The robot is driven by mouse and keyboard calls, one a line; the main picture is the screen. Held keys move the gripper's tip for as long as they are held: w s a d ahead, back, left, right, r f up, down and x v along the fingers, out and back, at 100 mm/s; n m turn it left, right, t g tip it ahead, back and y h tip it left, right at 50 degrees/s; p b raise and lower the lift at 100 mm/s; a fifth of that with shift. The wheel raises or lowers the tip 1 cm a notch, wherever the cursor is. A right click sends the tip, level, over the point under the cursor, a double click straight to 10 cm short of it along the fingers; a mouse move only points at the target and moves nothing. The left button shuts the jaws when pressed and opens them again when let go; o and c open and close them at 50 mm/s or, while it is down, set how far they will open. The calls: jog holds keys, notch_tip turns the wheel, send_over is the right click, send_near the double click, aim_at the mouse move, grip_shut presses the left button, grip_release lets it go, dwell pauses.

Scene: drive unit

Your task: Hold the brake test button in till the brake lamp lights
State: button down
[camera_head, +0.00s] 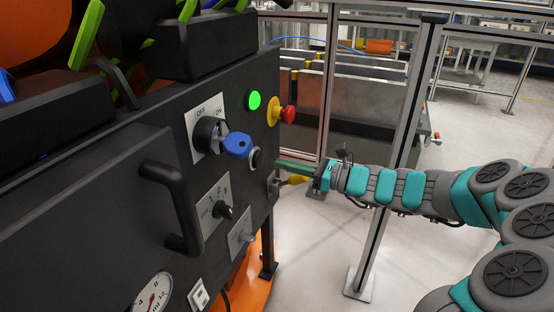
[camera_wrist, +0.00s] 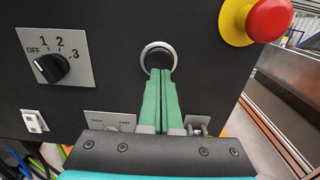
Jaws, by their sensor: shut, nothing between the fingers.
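A round black button (camera_head: 255,158) in a silver ring sits on the dark panel; no label for it is readable. In the wrist view the button (camera_wrist: 157,58) is just beyond the tips of my gripper (camera_wrist: 161,73). My gripper (camera_head: 278,164) has its green fingers shut together and empty, pointing at the button. The tips overlap the ring's lower part in the wrist view; I cannot tell whether they touch the button. A round lamp (camera_head: 255,100) above the button glows green; I cannot read whether it is the brake lamp.
A key switch with a blue key (camera_head: 238,145) is left of the button. A red emergency stop (camera_head: 288,115) on a yellow base is above right. A black handle (camera_head: 170,205), a numbered selector (camera_wrist: 52,68) and a yellow-ended lever (camera_head: 297,180) are nearby. A fence post (camera_head: 400,140) stands behind my arm.

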jog(key=v, duration=0.9)
jog(key=shift+b, duration=0.3)
jog(key=s+a+f+n+g+h, duration=0.2)
jog(key=s+a+n+g+h, duration=0.15)
jog(key=s+n, duration=0.55)
jog(key=s+a+f+n+g+h, duration=0.25)
jog(key=s+a+n+g, duration=0.2)
jog(key=s, duration=0.85)
jog(key=s+d+f+n+h, duration=0.2)
jog(key=s+d+n+h, duration=0.2)
jog(key=s+d, duration=0.3)
jog(key=s+d+f+n+h, duration=0.3)
jog(key=s+d+n+h, duration=0.1)
jog(key=s+d+h, duration=0.3)
jog(key=shift+s+d, duration=0.7)
jog(key=shift+d, duration=0.15)
